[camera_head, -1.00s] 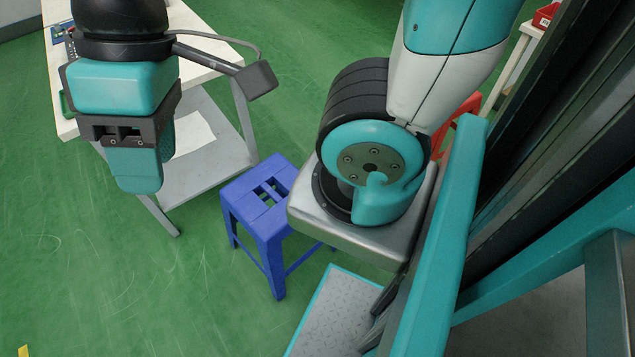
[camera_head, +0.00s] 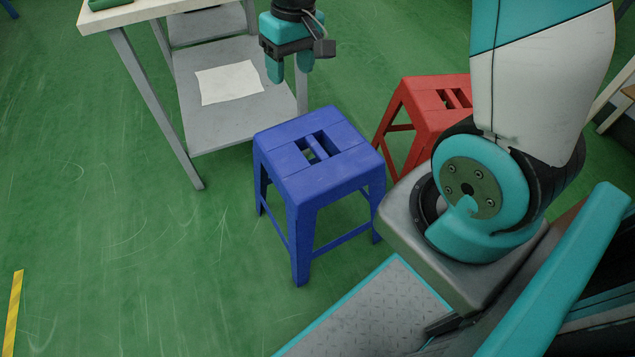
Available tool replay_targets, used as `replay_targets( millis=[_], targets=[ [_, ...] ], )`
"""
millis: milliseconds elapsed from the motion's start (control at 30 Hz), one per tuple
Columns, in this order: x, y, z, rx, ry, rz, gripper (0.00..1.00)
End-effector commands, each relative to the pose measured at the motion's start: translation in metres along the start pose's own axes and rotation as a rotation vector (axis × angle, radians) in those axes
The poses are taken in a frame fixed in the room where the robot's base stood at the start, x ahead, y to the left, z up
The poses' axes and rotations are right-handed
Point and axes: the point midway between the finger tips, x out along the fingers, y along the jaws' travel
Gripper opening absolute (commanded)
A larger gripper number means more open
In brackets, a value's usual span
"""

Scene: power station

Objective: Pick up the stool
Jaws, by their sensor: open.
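A blue stool (camera_head: 314,165) stands upright on the green floor near the middle of the view. Its square top has slots in it, and its legs are clear of other things. A red stool (camera_head: 430,112) stands behind it to the right, partly hidden by my arm. My gripper (camera_head: 290,75) hangs above and behind the blue stool, near the table's right leg. Its teal fingers are apart and point down, with nothing between them. It does not touch either stool.
A white-topped table (camera_head: 150,10) with a grey lower shelf (camera_head: 225,125) stands at the back left. A white sheet (camera_head: 230,83) lies on the shelf. The green floor to the left and front is free. A yellow strip (camera_head: 14,310) marks the floor at far left.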

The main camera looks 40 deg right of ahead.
Motion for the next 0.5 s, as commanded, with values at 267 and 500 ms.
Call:
replay_targets(
  millis=[267, 500],
  targets=[
    [0.129, 0.083, -0.02, 0.159, -0.034, 0.089, 0.57],
    [0.161, 0.1, -0.02, 0.187, -0.042, 0.106, 0.57]
  ],
)
